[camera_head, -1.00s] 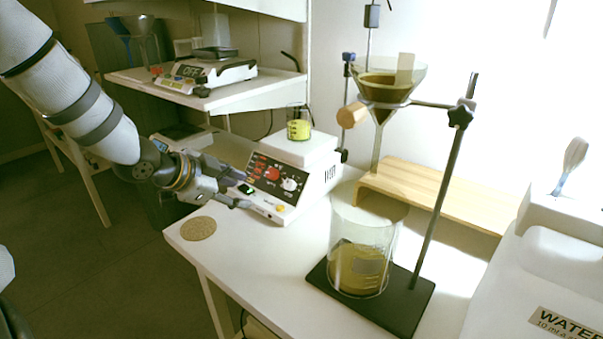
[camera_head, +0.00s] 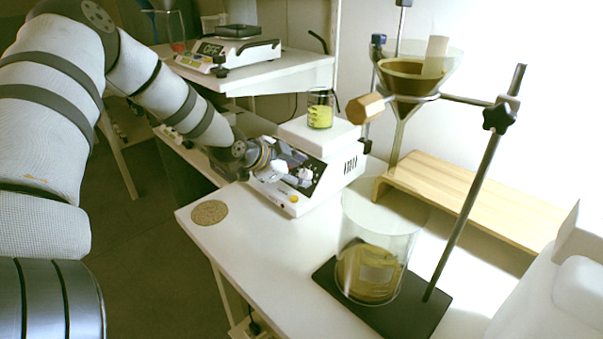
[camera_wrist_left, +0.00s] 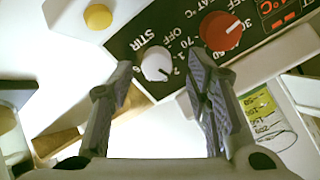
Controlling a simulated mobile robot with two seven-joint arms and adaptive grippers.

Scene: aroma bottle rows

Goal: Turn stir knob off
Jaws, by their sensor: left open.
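The white stir knob (camera_wrist_left: 157,64) shows in the left wrist view beside the printed word STIR on the dark panel of the hotplate stirrer (camera_head: 328,138). Its dark pointer mark is turned toward the printed numbers, away from OFF. My left gripper (camera_wrist_left: 160,74) is open, with one finger on either side of the knob in this view. I cannot tell whether a finger touches it. In the head view the left gripper (camera_head: 290,158) is at the stirrer's front panel and hides part of it. A red temperature knob (camera_wrist_left: 221,31) is next to the right finger. My right gripper is not in view.
A small beaker of yellow liquid (camera_head: 320,115) stands on the hotplate. A yellow button (camera_wrist_left: 97,17) is on the stirrer's front. A cork mat (camera_head: 209,212), a large beaker (camera_head: 372,270) and a funnel stand (camera_head: 463,200) are nearby. A shelf with a scale (camera_head: 228,55) is behind.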

